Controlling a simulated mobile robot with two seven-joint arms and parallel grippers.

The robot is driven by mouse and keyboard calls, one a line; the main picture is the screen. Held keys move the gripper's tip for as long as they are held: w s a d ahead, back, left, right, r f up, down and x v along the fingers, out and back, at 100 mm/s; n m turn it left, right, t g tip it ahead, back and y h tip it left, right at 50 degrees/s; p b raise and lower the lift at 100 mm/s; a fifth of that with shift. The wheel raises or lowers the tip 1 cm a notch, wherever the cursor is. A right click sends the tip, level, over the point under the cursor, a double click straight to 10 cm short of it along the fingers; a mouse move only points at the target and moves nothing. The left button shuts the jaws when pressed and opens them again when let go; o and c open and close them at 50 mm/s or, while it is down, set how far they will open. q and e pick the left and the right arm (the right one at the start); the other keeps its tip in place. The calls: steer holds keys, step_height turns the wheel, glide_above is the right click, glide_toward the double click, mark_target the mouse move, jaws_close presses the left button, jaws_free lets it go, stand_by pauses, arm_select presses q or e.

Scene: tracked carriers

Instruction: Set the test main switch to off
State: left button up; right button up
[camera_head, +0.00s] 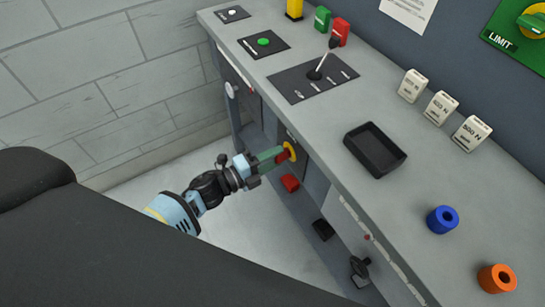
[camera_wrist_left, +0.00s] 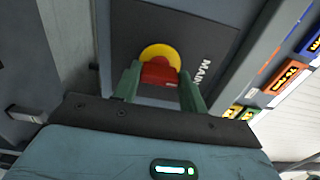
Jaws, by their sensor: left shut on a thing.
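The main switch (camera_head: 290,151) is a red handle on a yellow disc, mounted on the front face of the grey bench. In the left wrist view the red handle (camera_wrist_left: 159,73) sits in front of the yellow disc, on a dark plate lettered "MAIN". My left gripper (camera_head: 279,155) reaches it from the left with green fingers. In the left wrist view the fingers stand on both sides of the red handle, shut on it. The handle's exact angle is hard to tell, as the fingers cover its ends. My right gripper does not show.
The bench top carries a joystick panel (camera_head: 298,88), a black tray (camera_head: 360,160), several white weights, a blue ring (camera_head: 442,219) and an orange ring (camera_head: 497,278). A green LIMIT panel (camera_head: 505,42) is on the back wall. Below the switch is a red block (camera_head: 289,183).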

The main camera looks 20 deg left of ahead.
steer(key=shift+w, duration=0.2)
arm_select(q)
steer(key=o, duration=1)
steer(key=shift+v, duration=3.9)
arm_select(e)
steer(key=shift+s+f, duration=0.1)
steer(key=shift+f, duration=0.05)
arm_select(q)
steer(key=s+n+g+y+p, duration=0.1)
steer(key=s+n+y+p, duration=0.2)
steer(key=s+n, duration=0.5)
steer(key=s+n+g+y+p, duration=0.2)
steer(key=s+n, duration=0.5)
steer(key=s, duration=0.4)
steer(key=s+d+n+g+y+p, duration=0.1)
steer(key=s+n+y+p, duration=0.3)
steer(key=s+n, duration=0.4)
steer(key=shift+s+f+n+g+p, duration=0.2)
steer(key=shift+s+g+p, duration=0.15)
steer(key=shift+s, duration=0.25)
steer(key=shift+s+f+n+g+p, duration=0.15)
steer(key=shift+s+g+p, duration=0.2)
steer(key=shift+s, duration=0.2)
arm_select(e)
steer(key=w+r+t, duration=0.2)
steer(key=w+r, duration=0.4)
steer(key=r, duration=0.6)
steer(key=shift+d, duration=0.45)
